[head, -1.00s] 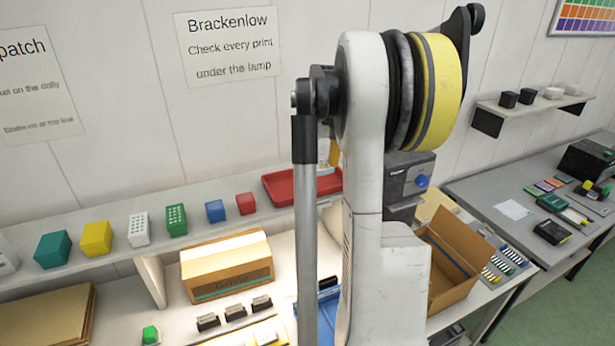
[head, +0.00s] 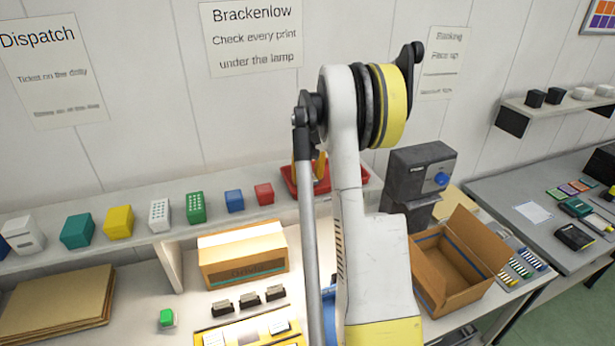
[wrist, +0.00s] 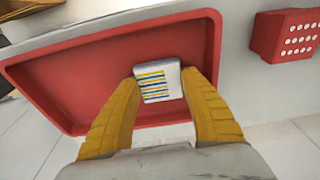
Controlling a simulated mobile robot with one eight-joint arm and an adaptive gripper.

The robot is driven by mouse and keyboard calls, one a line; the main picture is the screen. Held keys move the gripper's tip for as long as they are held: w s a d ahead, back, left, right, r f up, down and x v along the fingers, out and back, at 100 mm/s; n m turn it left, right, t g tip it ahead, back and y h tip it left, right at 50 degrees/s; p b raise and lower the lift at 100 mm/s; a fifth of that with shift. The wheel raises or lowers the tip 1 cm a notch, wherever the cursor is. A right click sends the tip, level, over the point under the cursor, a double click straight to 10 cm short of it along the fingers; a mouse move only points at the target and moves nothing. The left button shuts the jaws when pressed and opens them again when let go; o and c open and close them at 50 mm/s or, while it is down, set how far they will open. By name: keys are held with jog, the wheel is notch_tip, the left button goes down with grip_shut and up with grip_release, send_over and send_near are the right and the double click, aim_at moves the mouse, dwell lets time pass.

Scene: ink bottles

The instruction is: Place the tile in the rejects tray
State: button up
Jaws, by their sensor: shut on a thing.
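The tile (wrist: 158,88) is a small white square with blue, yellow and green stripes. In the wrist view my gripper (wrist: 157,76) has its two yellow fingers closed on the tile's sides. The tile is over the inside of the red tray (wrist: 50,75); I cannot tell whether it touches the floor. In the head view the red tray (head: 363,177) is on the wall shelf, partly hidden behind my arm. A yellow part of my gripper (head: 319,165) shows at the tray there, and the tile is hidden.
A red dotted block (wrist: 285,37) stands beside the tray; it also shows in the head view (head: 264,194). Several coloured blocks line the shelf to its left. A grey machine (head: 418,175) and an open carton (head: 450,265) stand right of my arm.

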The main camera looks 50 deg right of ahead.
jog(key=shift+s+a+f, duration=0.1)
jog(key=o, duration=1.2)
